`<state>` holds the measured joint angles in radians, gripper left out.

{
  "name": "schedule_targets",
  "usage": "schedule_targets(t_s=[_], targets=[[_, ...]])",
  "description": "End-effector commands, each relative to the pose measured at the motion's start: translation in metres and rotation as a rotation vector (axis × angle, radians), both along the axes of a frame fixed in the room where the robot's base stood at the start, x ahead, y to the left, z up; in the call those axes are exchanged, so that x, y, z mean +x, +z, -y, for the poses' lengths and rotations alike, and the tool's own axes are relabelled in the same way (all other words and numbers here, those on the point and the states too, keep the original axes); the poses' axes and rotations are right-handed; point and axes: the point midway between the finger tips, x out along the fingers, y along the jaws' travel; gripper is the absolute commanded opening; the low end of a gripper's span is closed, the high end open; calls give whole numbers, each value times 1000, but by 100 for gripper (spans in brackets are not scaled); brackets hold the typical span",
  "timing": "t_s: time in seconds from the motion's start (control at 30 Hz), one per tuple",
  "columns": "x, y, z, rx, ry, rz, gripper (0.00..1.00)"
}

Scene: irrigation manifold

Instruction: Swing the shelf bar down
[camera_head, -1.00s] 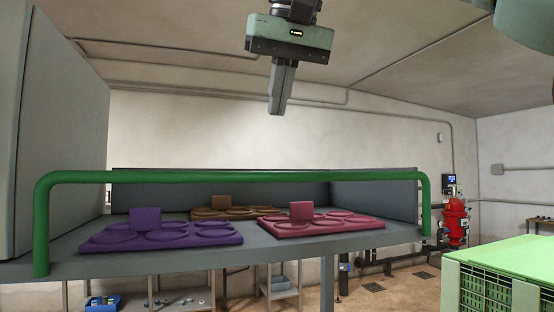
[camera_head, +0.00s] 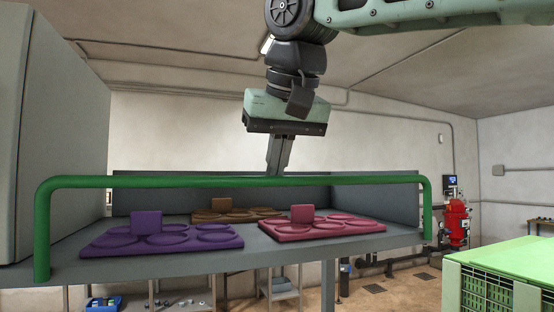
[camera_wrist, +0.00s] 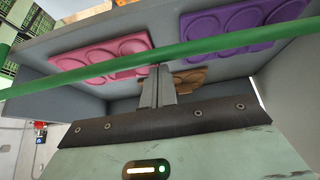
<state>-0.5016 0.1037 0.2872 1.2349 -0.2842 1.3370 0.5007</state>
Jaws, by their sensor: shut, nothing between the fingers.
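The green shelf bar (camera_head: 200,181) stands raised across the front of the grey shelf, with a bent leg at each end. It also crosses the wrist view (camera_wrist: 120,66) from left to upper right. My gripper (camera_head: 274,173) points downward with its fingers shut and empty. In the head view its tips are at the height of the bar's top run, near its middle, and seem to lie behind it. In the wrist view the fingertips (camera_wrist: 158,68) reach the bar's lower edge. I cannot tell whether they touch it.
On the grey shelf (camera_head: 200,258) lie a purple tray (camera_head: 160,240), a pink tray (camera_head: 322,228) and a brown tray (camera_head: 237,215). A green crate (camera_head: 500,280) stands at the lower right. A red tank (camera_head: 455,224) is farther back.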

Motion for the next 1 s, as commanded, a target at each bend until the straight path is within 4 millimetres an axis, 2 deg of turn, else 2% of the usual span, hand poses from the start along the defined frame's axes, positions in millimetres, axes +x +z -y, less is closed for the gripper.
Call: schedule_targets(t_s=[0.5,1.0], targets=[[-4,-1,1,2,1,5,0],[-7,-3,2,38,1,130,0]])
